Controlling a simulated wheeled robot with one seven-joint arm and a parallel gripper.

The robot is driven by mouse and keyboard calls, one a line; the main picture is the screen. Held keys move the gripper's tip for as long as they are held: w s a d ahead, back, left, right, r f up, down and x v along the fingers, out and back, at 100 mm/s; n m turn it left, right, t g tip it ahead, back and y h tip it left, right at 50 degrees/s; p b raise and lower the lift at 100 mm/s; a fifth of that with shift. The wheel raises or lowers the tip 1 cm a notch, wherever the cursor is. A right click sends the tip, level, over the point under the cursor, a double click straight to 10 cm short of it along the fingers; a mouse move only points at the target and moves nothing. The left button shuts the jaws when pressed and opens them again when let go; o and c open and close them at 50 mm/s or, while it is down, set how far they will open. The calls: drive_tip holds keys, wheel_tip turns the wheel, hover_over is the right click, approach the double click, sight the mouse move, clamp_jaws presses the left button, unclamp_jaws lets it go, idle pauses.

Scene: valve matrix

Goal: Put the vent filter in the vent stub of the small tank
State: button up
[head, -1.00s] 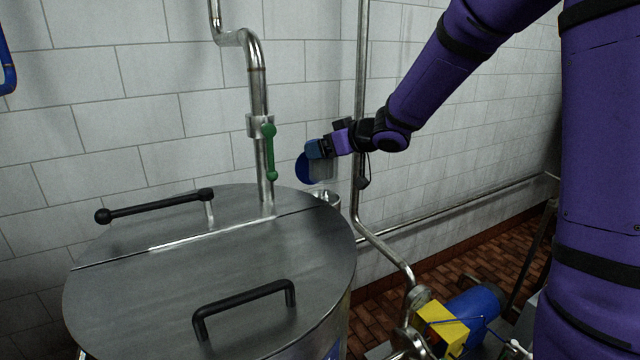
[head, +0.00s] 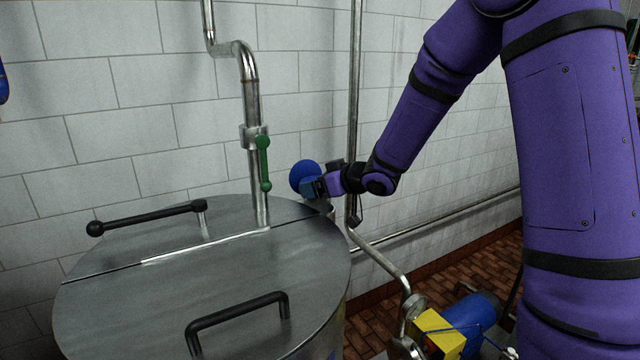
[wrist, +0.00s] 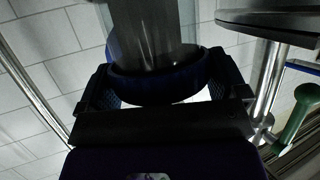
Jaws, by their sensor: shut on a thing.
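The vent filter has a round blue cap (head: 304,174), which shows just left of and above my gripper (head: 312,188). My gripper is shut on it beside the far right rim of the small tank (head: 200,275). In the wrist view the gripper (wrist: 165,95) grips the filter's dark blue ring (wrist: 158,85), with a grey cylinder (wrist: 148,35) beyond it. The vent stub, by the tank's back right rim, is mostly hidden behind my gripper in the head view. I cannot tell whether the filter is seated in it.
A steel pipe with a green valve handle (head: 263,163) rises close left of my gripper. Another vertical pipe (head: 354,90) stands just behind my wrist. Black lid handles (head: 240,313) are on the tank. A yellow and blue pump (head: 440,332) is low at the right.

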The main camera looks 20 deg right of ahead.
drive_tip(key=o, duration=0.9)
drive_tip(key=shift+r, duration=0.15)
drive_tip(key=s+d+r+m+h, duration=0.3)
drive_tip(key=s+d+r+h, duration=0.3)
drive_tip(key=s, duration=0.3)
drive_tip(key=s+d+r+m+h, duration=0.2)
drive_tip(key=s+d+r+h, duration=0.1)
drive_tip(key=s+d+r, duration=0.5)
drive_tip(key=s+a+g, duration=0.2)
drive_tip(key=s, duration=0.5)
drive_tip(key=s+a+f+m+g+y, duration=0.1)
drive_tip(key=s+a+g, duration=0.1)
drive_tip(key=s, duration=0.5)
drive_tip(key=s+a+g, duration=0.2)
drive_tip(key=s+a, duration=0.1)
drive_tip(key=s, duration=0.5)
drive_tip(key=shift+f+m, duration=0.3)
drive_tip(key=shift+m, duration=0.1)
